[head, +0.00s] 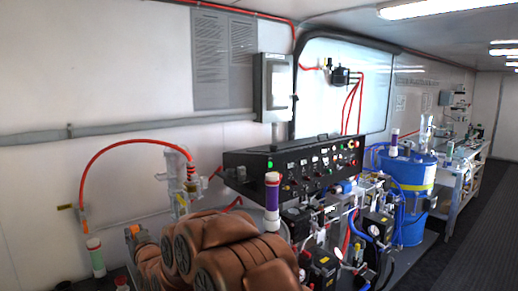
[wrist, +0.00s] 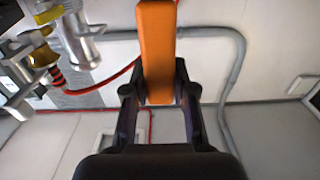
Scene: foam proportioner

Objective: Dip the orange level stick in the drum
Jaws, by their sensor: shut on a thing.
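The orange level stick (wrist: 158,50) is between the two black fingers of my gripper (wrist: 160,88) in the wrist view. The fingers are shut on its lower part, and the rest runs up out of the top edge of the picture. In the head view my arm hides the gripper; a small orange patch (head: 132,232) shows beside the arm, and I cannot tell if it is the stick. The blue drum (head: 418,172) with a yellow band stands upright at the right of the head view, well apart from my arm. Its opening cannot be made out.
A black control panel (head: 300,162) and a crowded bench of pumps and hoses (head: 325,225) lie between my arm and the drum. A purple-and-white cylinder (head: 272,200) stands close by my arm. A red hose (head: 125,142) arches at left. The dark floor (head: 480,225) at right is clear.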

